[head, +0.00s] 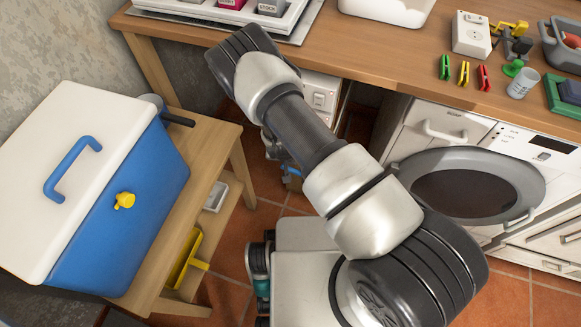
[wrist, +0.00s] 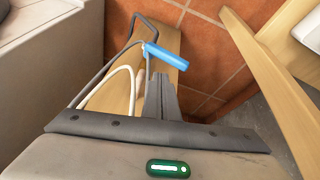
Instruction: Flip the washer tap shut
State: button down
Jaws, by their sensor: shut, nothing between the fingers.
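The tap's blue lever (wrist: 166,57) shows in the wrist view, slanting down to the right from a small pale fitting at its left end. Grey and white hoses run beside it. My gripper (wrist: 160,78) is shut and empty, with its fingers pointing at the lever. The fingertips are just below the lever in the picture; I cannot tell whether they touch it. In the head view a bit of blue (head: 294,172) shows low behind my arm, too small to tell for sure. My arm hides most of that area, and my gripper is not clear there.
The washer (head: 465,185) with its round door stands right of my arm under the wooden worktop (head: 390,55). A blue cooler (head: 125,190) with a white lid sits on a low wooden stand at left. Tiled floor (head: 235,235) shows between them.

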jog(key=s+a+r+p, duration=0.1)
jog(key=a+r, duration=0.4)
jog(key=a, duration=0.2)
jog(key=shift+a+r, duration=0.3)
jog(key=shift+a, duration=0.05)
